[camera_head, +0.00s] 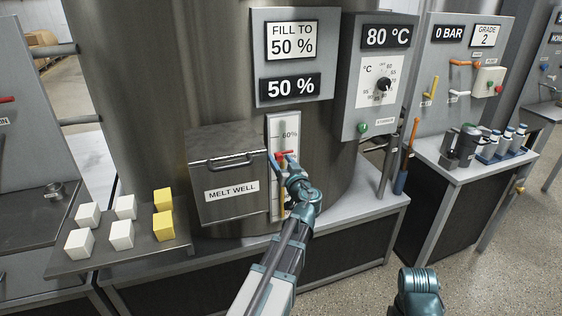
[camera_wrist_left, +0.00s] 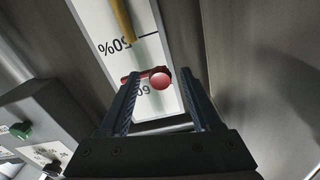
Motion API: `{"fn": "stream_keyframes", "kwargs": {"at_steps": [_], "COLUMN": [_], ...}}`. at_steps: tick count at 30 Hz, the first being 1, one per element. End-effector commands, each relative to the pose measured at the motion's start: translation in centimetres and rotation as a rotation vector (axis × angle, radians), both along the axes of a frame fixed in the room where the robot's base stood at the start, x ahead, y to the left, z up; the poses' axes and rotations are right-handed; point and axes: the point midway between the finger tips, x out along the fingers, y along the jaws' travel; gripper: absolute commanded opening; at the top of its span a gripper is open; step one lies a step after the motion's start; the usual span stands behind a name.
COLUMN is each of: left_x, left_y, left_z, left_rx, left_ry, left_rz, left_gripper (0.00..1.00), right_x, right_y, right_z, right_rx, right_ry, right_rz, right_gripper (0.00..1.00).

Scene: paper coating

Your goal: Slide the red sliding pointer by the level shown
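The red sliding pointer (camera_head: 283,155) sits on the white level scale (camera_head: 275,123) beside the melt well. In the left wrist view the pointer's round red knob (camera_wrist_left: 160,81) shows between the 50% and 60% marks, nearer 60. A yellow column (camera_wrist_left: 121,18) in the scale ends near the 50% line. My left gripper (camera_wrist_left: 161,85) is open, with one finger on each side of the knob; whether a finger touches it I cannot tell. My right gripper is not in view.
A sign (camera_head: 292,40) reads FILL TO 50 % and a display (camera_head: 290,87) below reads 50 %. The melt well box (camera_head: 231,187) stands directly left of the scale. A temperature panel (camera_head: 350,118) hangs to the right. White and yellow cubes (camera_head: 163,226) lie at left.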

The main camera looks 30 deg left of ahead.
Motion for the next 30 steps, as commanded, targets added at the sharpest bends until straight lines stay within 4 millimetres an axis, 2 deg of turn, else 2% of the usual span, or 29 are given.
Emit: {"fn": "stream_keyframes", "kwargs": {"at_steps": [8, 21, 30], "left_x": [-0.6, -6.5, -8.7], "left_y": [-0.7, -7.5, -10.2], "left_z": [0.0, 0.0, 0.0], "left_rx": [0.0, 0.0, 0.0], "left_ry": [0.0, 0.0, 0.0], "left_rz": [-0.002, -0.004, -0.002], "left_gripper": [0.64, 0.64, 0.64], "right_x": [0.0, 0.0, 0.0], "right_y": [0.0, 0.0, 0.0], "right_z": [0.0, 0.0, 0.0], "right_rx": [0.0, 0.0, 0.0], "right_ry": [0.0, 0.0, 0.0], "right_rz": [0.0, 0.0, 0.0], "right_gripper": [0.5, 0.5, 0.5]}}
